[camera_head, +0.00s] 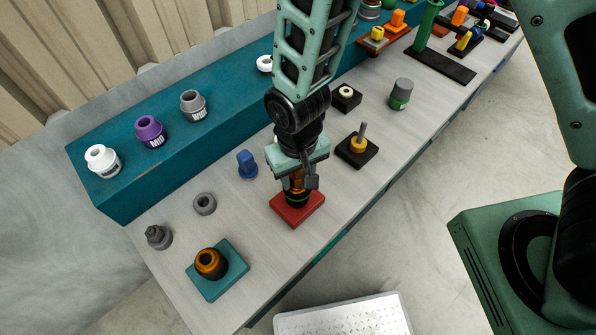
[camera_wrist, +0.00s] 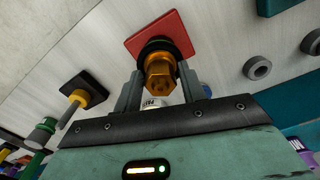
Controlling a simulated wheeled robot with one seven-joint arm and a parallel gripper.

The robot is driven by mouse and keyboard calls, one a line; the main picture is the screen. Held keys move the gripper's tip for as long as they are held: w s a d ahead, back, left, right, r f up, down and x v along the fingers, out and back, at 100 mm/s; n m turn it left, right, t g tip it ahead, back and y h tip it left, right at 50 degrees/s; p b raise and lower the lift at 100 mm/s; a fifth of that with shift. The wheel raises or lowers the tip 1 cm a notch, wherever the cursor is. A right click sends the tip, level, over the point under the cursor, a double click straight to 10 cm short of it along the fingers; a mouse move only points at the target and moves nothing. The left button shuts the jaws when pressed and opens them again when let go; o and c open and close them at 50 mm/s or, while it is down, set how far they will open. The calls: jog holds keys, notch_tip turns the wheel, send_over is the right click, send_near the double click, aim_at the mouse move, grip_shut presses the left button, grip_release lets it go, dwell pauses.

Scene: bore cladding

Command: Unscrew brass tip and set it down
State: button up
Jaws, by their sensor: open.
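The brass tip (camera_wrist: 160,72) shows in the wrist view as a golden hex-sided piece on a dark round body (camera_wrist: 157,46). That body stands on a red square base (camera_wrist: 173,22). In the head view the red base (camera_head: 311,212) is near the middle of the bench, with the brass tip mostly hidden by my gripper (camera_head: 297,183). My gripper (camera_wrist: 160,88) is open, pointing down, with one finger on either side of the brass tip. I cannot tell whether the fingers touch it. A small white labelled part (camera_wrist: 152,102) shows between the fingers.
A teal base with an orange-and-black ring piece (camera_head: 211,263) is at front left. A blue plug (camera_head: 247,164), grey ring (camera_head: 204,203) and yellow post on a black base (camera_head: 358,143) stand nearby. The teal shelf (camera_head: 100,196) holds several collars. Bare bench (camera_head: 275,262) lies in front.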

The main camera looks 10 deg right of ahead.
jog(key=shift+r+m+p, duration=0.1)
jog(key=shift+m+p, duration=0.9)
jog(key=shift+m, duration=1.5)
jog(key=shift+m+p, duration=0.85)
jog(key=shift+m, duration=0.85)
jog(key=shift+a, duration=0.1)
jog(key=c, duration=0.5)
jog(key=shift+n, duration=0.8)
jog(key=shift+c, duration=0.2)
